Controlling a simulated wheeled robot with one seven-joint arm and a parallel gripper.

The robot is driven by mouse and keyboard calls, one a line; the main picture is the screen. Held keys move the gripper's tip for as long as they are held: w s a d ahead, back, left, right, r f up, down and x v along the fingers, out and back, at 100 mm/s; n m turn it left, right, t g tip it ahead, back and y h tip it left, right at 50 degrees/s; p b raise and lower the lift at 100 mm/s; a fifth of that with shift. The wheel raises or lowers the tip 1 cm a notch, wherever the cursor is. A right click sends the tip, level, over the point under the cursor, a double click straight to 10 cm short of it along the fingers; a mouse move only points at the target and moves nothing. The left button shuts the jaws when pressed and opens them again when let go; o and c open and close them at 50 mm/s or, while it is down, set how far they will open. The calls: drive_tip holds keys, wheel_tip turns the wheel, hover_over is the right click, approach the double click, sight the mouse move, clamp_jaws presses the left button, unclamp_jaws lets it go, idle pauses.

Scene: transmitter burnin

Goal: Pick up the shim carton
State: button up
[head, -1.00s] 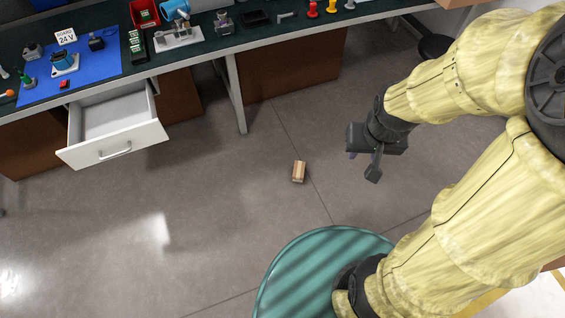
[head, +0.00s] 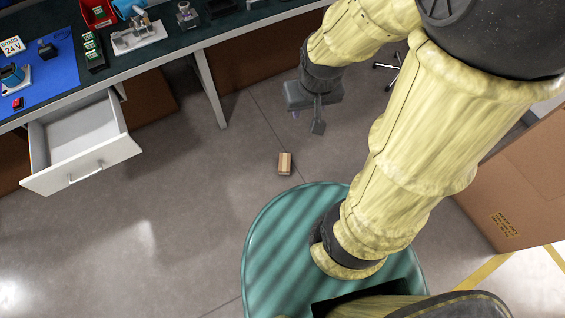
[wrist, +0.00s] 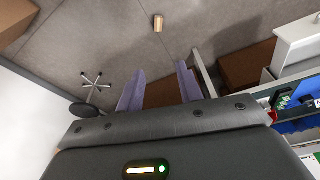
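The shim carton appears to be the small brown box (head: 285,163) lying alone on the grey floor, just beyond my green base in the head view. It also shows in the wrist view (wrist: 158,23), near the top, beyond the fingertips. My gripper (head: 307,118) is above the floor, up and to the right of the box in the head view, and apart from it. In the wrist view its two purple fingers (wrist: 160,82) are spread with nothing between them. No label on the box is readable.
A workbench (head: 205,40) runs along the back, with an open drawer (head: 82,150) jutting out at left. A large cardboard box (head: 505,185) stands at right. A wheeled stool base (head: 388,66) is behind my arm. The floor around the small box is clear.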

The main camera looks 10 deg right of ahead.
drive_tip(key=shift+o, duration=1.3)
drive_tip(key=shift+s+d, duration=0.1)
drive_tip(key=shift+s, duration=0.2)
drive_tip(key=o, duration=0.4)
drive_tip(key=shift+f+b, duration=0.3)
drive_tip(key=o, duration=0.5)
drive_tip(key=shift+n, duration=0.5)
drive_tip(key=w+f+b, duration=0.1)
drive_tip(key=w+a+f+b, duration=0.1)
drive_tip(key=f, duration=0.1)
drive_tip(key=shift+w+f+b, duration=0.2)
drive_tip(key=shift+f+b, duration=0.1)
drive_tip(key=w+d+f+n+t+h+b, duration=0.15)
drive_tip(key=w+f+n+b, duration=0.25)
drive_tip(key=w+f+b, duration=0.8)
drive_tip(key=w+f+n+t+h+b, duration=0.15)
drive_tip(key=w+f+n+b, duration=0.35)
drive_tip(key=f, duration=1.4)
drive_tip(key=w+d+f+n+t+b, duration=0.1)
drive_tip(key=w+f+n+t+b, duration=0.1)
drive_tip(key=w+f+b, duration=0.8)
wheel_tip(320, 180, down, 50)
drive_tip(key=s+n+t+h+b, duration=0.2)
drive_tip(key=n+t+b, duration=0.7)
drive_tip(key=n+b, duration=1.1)
drive_tip(key=b, duration=0.8)
drive_tip(key=shift+s+a+n+t, duration=0.15)
drive_tip(key=shift+n+t, duration=0.25)
